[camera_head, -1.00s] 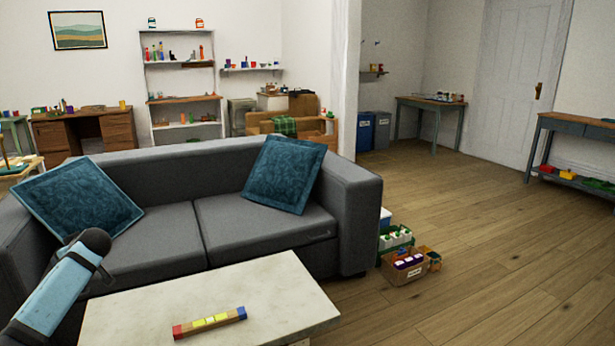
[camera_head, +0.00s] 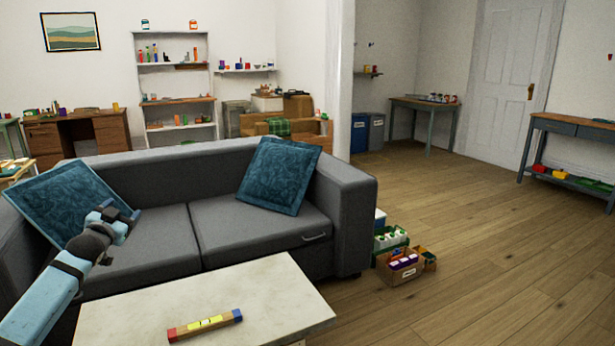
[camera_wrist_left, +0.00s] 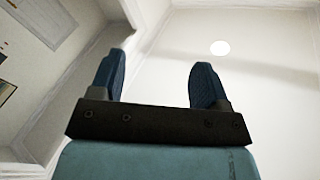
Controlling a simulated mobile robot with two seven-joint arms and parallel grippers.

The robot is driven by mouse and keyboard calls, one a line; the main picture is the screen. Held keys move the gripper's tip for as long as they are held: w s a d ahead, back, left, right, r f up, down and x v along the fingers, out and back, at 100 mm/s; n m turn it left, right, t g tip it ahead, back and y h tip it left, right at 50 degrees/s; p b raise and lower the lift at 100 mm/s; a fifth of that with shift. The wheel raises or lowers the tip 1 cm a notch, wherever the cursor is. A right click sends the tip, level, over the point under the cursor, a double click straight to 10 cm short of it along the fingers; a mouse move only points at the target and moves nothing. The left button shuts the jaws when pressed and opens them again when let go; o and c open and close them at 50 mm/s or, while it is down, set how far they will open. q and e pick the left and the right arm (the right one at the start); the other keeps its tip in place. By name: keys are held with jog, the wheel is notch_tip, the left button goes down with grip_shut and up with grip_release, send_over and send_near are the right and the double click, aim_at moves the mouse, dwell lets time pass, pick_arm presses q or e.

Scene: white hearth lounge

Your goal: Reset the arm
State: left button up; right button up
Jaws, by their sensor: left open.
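My left arm comes in from the lower left in the head view, light blue with dark joints. My left gripper (camera_head: 122,217) is at its raised end, in front of the sofa's left side and left cushion. In the left wrist view my left gripper (camera_wrist_left: 157,85) shows two dark blue fingers spread apart with nothing between them. That view faces up toward the white ceiling and a round light. My right gripper is in neither view.
A white table (camera_head: 130,318) stands close in front with a multicoloured bar (camera_head: 205,325) on it. Behind it is a grey sofa (camera_head: 165,245) with a left teal cushion (camera_head: 60,200) and a right one (camera_head: 278,175). Boxes of bottles (camera_head: 402,268) sit on the floor at right. Wooden floor lies open beyond.

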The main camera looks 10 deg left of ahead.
pick_arm(q)
jog(key=s+d+f+m+g+h, duration=0.1)
jog(key=s+d+f+h, duration=0.3)
jog(key=d, duration=0.6)
jog(key=s+d+f+m+h, duration=0.1)
jog(key=s+d+f, duration=0.55)
jog(key=d, duration=0.45)
jog(key=s+d+f+m+g+h, duration=0.1)
jog(key=s+d+f+h, duration=0.25)
jog(key=s+d, duration=0.45)
jog(key=s+d+r+n+h, duration=0.2)
jog(key=s+d+r, duration=0.1)
jog(key=s+d, duration=0.65)
jog(key=s+d+r+n+h, duration=0.1)
jog(key=s+d+r, duration=0.2)
jog(key=s+d, duration=0.65)
jog(key=s+a+r+g+y+p, duration=0.5)
jog(key=s+a+r+p, duration=0.2)
jog(key=p, duration=3.2)
jog(key=shift+a+r+n+g+y, duration=0.3)
jog(key=shift+a+r+g+y, duration=0.1)
jog(key=shift+a+r, duration=0.55)
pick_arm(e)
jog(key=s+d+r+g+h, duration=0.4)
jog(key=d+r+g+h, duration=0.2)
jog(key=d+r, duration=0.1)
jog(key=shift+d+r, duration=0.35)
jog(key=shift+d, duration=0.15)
